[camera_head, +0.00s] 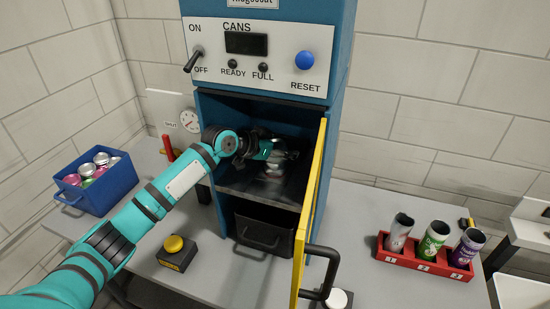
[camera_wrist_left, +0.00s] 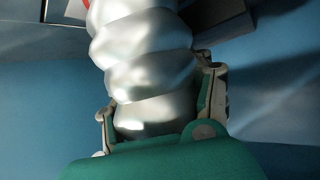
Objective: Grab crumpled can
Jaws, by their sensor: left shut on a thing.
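The crumpled can (camera_head: 275,165) is silver and dented, inside the blue machine's open compartment in the head view. In the left wrist view the crumpled can (camera_wrist_left: 145,65) fills the upper middle, with its wrinkled silver side between my fingers. My left gripper (camera_head: 268,150) reaches into the compartment from the left and is shut on the can. The left gripper's fingers (camera_wrist_left: 160,115) show on both sides of the can in the left wrist view. The can's far end is cut off there. My right gripper is not in view.
The machine's yellow-edged door (camera_head: 311,200) stands open on the right. A black drawer (camera_head: 262,238) is below the compartment. A blue crate of cans (camera_head: 95,198) stands left. A red rack (camera_head: 425,263) with three cans stands right. A yellow button (camera_head: 173,244) sits in front.

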